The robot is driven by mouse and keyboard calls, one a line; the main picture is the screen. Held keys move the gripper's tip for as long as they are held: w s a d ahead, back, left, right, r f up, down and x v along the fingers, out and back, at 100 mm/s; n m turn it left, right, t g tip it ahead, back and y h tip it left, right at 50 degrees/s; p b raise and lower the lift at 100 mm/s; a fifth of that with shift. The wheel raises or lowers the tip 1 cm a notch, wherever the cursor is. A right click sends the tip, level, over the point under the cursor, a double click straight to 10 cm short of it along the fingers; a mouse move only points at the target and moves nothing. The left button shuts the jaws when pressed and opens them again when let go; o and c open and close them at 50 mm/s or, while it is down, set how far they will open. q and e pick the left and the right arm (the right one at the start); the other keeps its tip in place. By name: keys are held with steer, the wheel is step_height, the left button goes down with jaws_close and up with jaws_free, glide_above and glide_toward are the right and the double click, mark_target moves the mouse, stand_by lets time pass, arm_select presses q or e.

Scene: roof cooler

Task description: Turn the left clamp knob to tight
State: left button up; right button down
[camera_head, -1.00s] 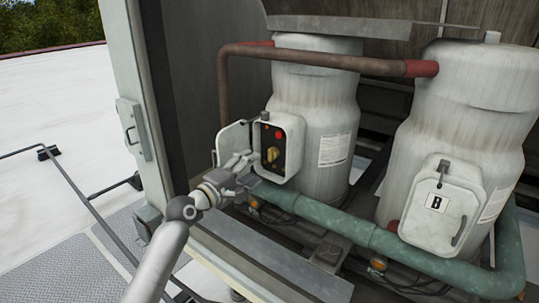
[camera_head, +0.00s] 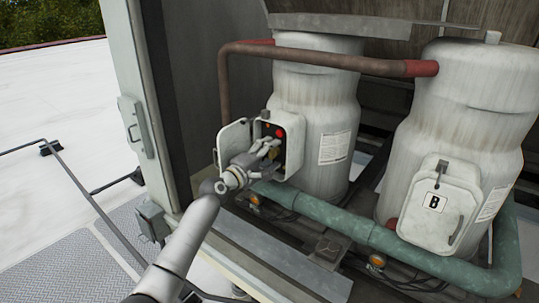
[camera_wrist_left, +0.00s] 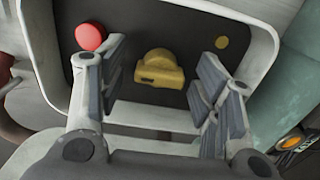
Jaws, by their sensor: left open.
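A yellow knob (camera_wrist_left: 160,72) sits on the dark panel inside the open white box on the left tank. In the wrist view it lies between the fingers of my left gripper (camera_wrist_left: 160,80), which are open, with a gap on both sides. In the head view my left gripper (camera_head: 270,150) reaches into the box and hides most of the knob. Two orange round fittings, a left one (camera_head: 254,201) and a right one (camera_head: 376,262), sit low by the green pipe; I cannot tell which part is the left clamp knob. My right gripper is not in view.
A red button (camera_wrist_left: 90,37) is beside the left fingers. The box's open door (camera_head: 233,143) stands left of the gripper. The green pipe (camera_head: 330,222) runs below. A second tank with a closed box marked B (camera_head: 440,203) is at right.

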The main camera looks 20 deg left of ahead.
arm_select(q)
steer(key=c, duration=1)
steer(key=shift+f+m+b, duration=0.25)
steer(key=shift+m+b, duration=0.65)
steer(key=shift+b, duration=0.25)
steer(key=m+b, duration=0.6)
steer(key=m, duration=0.1)
steer(key=shift+b, duration=0.4)
steer(key=m+b, duration=0.3)
steer(key=m, duration=0.1)
steer(key=shift+m, duration=0.4)
steer(key=shift+r+m+b, duration=0.1)
steer(key=shift+m+b, duration=0.55)
steer(key=shift+m, duration=1.35)
steer(key=o, duration=1)
